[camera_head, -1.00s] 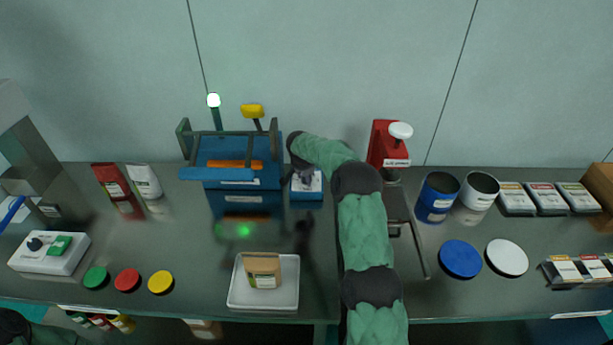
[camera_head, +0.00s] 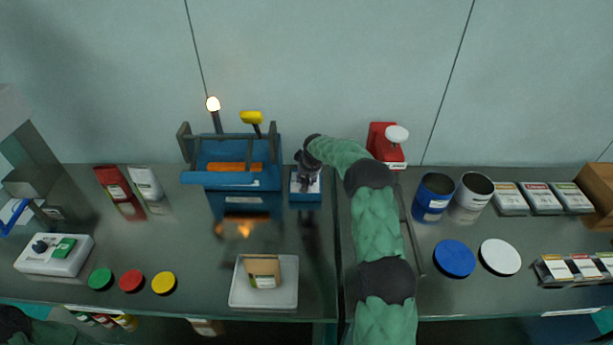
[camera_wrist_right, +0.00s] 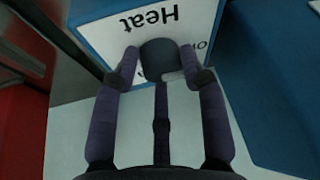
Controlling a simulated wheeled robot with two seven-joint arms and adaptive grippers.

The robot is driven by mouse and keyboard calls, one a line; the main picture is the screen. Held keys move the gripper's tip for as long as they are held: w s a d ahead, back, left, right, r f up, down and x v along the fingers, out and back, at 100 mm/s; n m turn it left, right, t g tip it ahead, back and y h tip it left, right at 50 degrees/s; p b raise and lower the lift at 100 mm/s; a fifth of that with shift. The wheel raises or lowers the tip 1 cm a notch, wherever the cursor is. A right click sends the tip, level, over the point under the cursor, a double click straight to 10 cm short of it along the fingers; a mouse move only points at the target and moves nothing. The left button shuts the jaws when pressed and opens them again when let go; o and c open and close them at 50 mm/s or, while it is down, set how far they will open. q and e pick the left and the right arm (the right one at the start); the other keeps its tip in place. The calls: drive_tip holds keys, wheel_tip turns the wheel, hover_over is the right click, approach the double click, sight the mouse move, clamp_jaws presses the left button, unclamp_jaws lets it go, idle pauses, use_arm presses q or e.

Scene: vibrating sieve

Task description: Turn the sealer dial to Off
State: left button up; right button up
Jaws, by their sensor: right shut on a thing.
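The sealer (camera_head: 237,182) is a blue machine with an orange strip, at the back of the bench in the head view. Its control box (camera_head: 305,197) is a small blue block with a white face at its right. In the right wrist view the white label (camera_wrist_right: 110,35) reads "Heat", upside down, with other lettering partly hidden. My right gripper (camera_head: 308,178) is at the control box, its fingers shut on the dark round dial (camera_wrist_right: 160,58), which also shows in the wrist view between the fingertips (camera_wrist_right: 160,75). The dial's pointer is not visible. My left gripper is not in view.
A red device (camera_head: 382,143) stands right of the control box, behind my right arm. A tray (camera_head: 235,298) holding a brown pouch (camera_head: 263,272) lies in front of the sealer.

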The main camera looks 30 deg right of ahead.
drive_tip(key=shift+w+r, duration=0.35)
drive_tip(key=shift+r, duration=0.15)
drive_tip(key=o, duration=1)
drive_tip(key=shift+c, duration=0.2)
drive_tip(key=shift+o, duration=0.6)
drive_tip(key=shift+w+a+f, duration=0.1)
drive_tip(key=shift+a+f, duration=0.1)
drive_tip(key=shift+f, duration=0.15)
drive_tip(key=shift+d, duration=0.1)
drive_tip(key=shift+s, duration=0.2)
drive_tip(key=v, duration=1.2)
